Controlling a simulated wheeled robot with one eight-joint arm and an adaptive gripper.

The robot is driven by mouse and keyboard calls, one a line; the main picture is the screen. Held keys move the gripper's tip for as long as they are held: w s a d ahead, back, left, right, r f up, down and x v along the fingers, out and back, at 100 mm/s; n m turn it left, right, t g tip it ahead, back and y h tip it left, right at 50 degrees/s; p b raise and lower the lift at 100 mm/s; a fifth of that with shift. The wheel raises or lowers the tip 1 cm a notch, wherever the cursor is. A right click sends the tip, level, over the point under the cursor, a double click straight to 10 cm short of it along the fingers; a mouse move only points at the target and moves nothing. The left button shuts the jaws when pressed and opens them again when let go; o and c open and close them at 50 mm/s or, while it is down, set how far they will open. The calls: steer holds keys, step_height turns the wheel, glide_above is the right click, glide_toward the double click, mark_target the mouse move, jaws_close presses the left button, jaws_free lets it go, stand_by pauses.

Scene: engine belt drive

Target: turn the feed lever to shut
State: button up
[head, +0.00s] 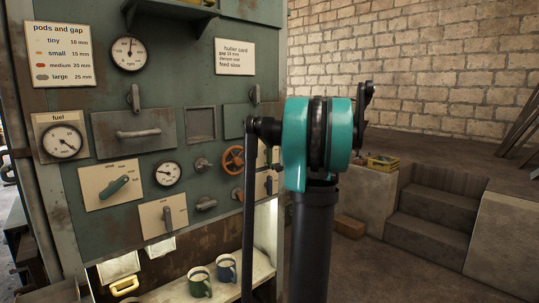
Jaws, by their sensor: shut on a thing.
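On the green panel, a lever with a teal handle (117,187) sits on a cream plate (92,198). Its handle slants up to the right. A second cream plate (149,228) to its lower right carries a small grey lever (167,219) that stands about upright. The labels are too small to read, so I cannot tell which is the feed lever. Part of another pale plate shows behind my arm, with dark shapes over it that I cannot make out. I cannot pick out my gripper; my arm's links cover the panel's right side. No gripper touches the two levers in plain sight.
A red handwheel (233,160), a fuel gauge (62,142) and a drawer front (135,134) are on the panel. A green mug (199,283) and a blue mug (225,268) stand on a lit shelf below. Concrete steps (431,214) are at right, with open floor before them.

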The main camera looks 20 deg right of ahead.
stand_by(0.4)
steer(key=o, duration=1.2)
steer(key=shift+c, duration=0.2)
steer(key=v, duration=1.2)
